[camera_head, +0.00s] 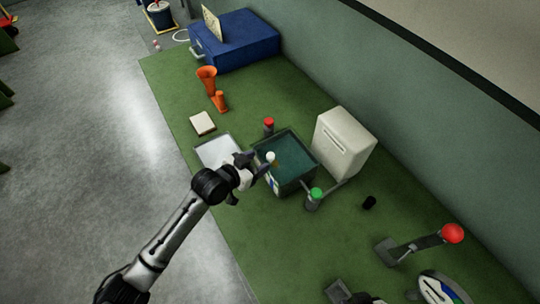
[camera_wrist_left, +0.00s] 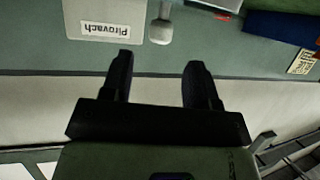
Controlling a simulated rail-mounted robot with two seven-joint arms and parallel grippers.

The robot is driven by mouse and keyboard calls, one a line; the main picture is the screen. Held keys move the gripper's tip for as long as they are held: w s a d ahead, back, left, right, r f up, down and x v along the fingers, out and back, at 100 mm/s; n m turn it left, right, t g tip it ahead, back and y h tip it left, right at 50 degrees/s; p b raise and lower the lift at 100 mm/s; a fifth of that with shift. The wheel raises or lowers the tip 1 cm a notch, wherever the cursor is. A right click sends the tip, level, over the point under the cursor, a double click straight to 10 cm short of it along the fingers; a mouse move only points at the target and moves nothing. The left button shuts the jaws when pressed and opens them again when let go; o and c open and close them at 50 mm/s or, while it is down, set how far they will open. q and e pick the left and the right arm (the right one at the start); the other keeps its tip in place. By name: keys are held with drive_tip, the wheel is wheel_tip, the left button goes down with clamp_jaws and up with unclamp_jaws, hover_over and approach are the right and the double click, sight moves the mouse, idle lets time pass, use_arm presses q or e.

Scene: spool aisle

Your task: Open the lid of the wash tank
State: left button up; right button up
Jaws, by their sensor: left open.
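The wash tank (camera_head: 308,178) is a dark green open-looking box on the green bench in the head view. The panel also shows upside down in the left wrist view (camera_wrist_left: 131,30), with a "Pirovach" label. A pale round knob (camera_head: 270,156) is at the tank's left side. My left gripper (camera_head: 267,171) is open and empty beside the knob, partly hiding the tank's near side; I cannot tell whether they touch.
Red-capped (camera_head: 268,122) and green-capped (camera_head: 316,194) posts flank the tank. A white tray (camera_head: 212,152) lies to its left, with an orange funnel (camera_head: 206,77) and blue box (camera_head: 240,45) farther back. A red-knobbed lever (camera_head: 452,233) stands lower right.

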sight(268, 157)
use_arm(q)
drive_tip(key=x, duration=0.6)
drive_tip(key=shift+w+d+f+b, duration=0.1)
drive_tip(key=shift+w+d+b, duration=0.05)
drive_tip(key=shift+b, duration=0.25)
clamp_jaws()
